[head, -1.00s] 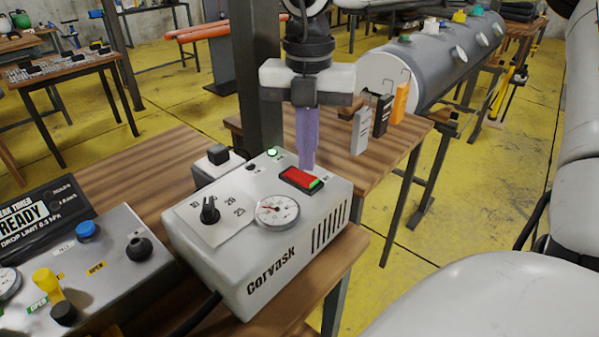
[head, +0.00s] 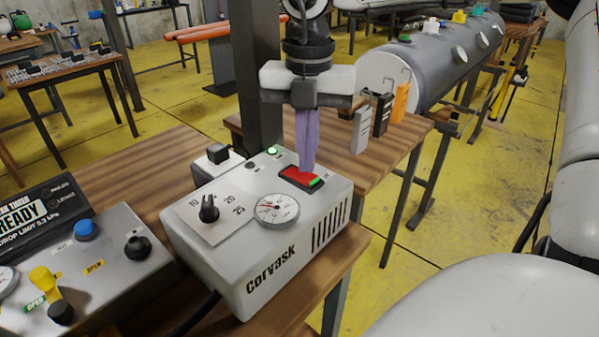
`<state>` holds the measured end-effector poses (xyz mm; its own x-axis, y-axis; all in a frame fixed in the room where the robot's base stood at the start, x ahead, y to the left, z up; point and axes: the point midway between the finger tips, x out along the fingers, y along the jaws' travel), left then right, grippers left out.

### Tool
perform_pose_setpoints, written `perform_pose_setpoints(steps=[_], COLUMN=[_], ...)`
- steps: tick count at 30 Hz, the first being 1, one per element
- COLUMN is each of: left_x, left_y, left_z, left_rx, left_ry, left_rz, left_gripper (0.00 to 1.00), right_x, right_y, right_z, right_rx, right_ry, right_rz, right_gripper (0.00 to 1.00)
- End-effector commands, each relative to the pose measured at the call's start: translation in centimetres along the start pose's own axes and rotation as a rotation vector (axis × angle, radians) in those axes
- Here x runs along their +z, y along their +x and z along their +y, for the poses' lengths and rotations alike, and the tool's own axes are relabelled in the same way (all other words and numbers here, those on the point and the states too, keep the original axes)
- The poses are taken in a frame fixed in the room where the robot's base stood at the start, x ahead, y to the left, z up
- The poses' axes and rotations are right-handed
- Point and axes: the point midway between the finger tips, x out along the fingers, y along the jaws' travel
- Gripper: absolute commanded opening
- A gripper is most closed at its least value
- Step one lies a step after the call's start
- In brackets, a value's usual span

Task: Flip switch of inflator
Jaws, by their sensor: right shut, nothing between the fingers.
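The inflator (head: 235,268) is a pale grey box marked "Corvask" on the wooden table. Its top carries a red rocker switch (head: 297,177) with a bright green end, a round gauge (head: 277,209), a black dial (head: 208,208) and a lit green lamp (head: 272,151). My right gripper (head: 306,170) is shut and empty, pointing down. Its purple fingertips are at the red switch and seem to touch it; the exact contact cannot be told. My left gripper is not in view.
A leak timer box (head: 85,262) with blue, yellow and black knobs stands to the left. Grey, black and orange clip-like items (head: 379,115) stand on the table behind. A dark post (head: 257,75) rises behind the inflator. A large grey cylinder (head: 430,65) lies at the back.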

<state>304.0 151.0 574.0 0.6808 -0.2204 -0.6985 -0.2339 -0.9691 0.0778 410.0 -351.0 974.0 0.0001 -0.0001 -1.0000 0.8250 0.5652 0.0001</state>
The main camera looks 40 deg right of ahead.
Motion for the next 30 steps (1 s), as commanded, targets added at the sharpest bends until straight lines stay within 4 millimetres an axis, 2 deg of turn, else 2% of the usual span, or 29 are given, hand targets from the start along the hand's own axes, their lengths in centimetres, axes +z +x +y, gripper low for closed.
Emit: perform_pose_setpoints(steps=[30], left_x=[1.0], left_y=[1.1], left_z=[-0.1], left_rx=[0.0], left_ry=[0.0], left_rz=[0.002], left_gripper=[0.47], right_x=[0.0], right_y=[1.6], right_z=[0.0], right_rx=[0.0], right_ry=[0.0], right_rz=[0.0], right_gripper=[0.0])
